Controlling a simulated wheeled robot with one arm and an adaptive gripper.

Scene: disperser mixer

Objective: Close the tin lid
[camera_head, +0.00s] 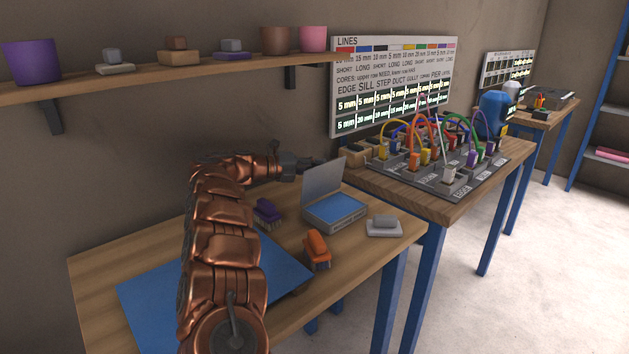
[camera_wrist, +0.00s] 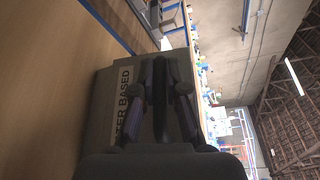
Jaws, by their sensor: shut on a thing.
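The tin (camera_head: 345,214) is a grey box with a blue inside, on the wooden table near its back edge. Its lid (camera_head: 324,180) stands nearly upright along the tin's back side. My gripper (camera_head: 314,162) is at the lid's upper edge, reaching in from the left and behind. In the wrist view the lid's grey outer face (camera_wrist: 103,85) bears lettering, partly readable as "TER BASED". My dark fingers (camera_wrist: 169,70) are close together in front of that face and hide part of it. The exact contact with the lid is hard to see.
A purple brush (camera_head: 267,212), an orange brush (camera_head: 317,249) and a grey block on a pale base (camera_head: 384,227) lie around the tin. A blue mat (camera_head: 150,300) covers the table's left. A cable board (camera_head: 480,185) stands on the bench at right. A shelf (camera_head: 200,75) hangs above.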

